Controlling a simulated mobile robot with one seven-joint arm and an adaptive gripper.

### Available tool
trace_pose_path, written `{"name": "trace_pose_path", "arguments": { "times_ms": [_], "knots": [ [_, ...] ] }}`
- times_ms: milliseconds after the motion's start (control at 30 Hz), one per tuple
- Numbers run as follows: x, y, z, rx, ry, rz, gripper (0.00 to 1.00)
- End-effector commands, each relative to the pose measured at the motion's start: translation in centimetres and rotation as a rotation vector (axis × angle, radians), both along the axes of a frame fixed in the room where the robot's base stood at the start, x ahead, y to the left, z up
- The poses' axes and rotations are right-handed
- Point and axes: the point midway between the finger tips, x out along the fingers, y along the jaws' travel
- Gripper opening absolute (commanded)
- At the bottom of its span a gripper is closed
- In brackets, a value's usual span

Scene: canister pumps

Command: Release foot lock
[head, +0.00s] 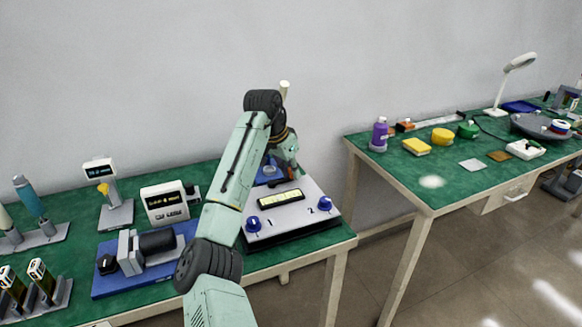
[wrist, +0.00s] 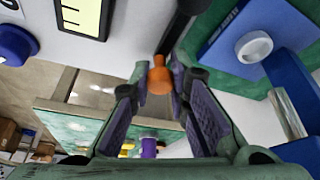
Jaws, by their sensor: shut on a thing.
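In the wrist view, my gripper (wrist: 159,84) has its two fingers closed on the orange tip (wrist: 159,75) of a black lever (wrist: 184,30). The lever runs up from the tip to the top of the picture. In the head view, my gripper (head: 287,168) is at the back of the white panel unit (head: 293,212), and the arm hides part of it. The unit has a yellow display (head: 281,199) and blue knobs marked 1 (head: 253,224) and 2 (head: 324,203). I cannot tell which part is the foot lock.
A blue plate with a white round part (wrist: 253,47) lies close to my right finger in the wrist view. A blue-based device (head: 147,252) and a display box (head: 166,202) stand left of my arm. A second green table (head: 455,186) stands right, across a gap.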

Motion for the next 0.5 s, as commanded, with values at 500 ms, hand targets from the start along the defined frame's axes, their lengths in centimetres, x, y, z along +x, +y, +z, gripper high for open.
{"name": "trace_pose_path", "arguments": {
  "times_ms": [500],
  "knots": [
    [-0.06, -0.11, 0.02, -0.001, 0.000, -0.008, 0.24]
  ]
}}
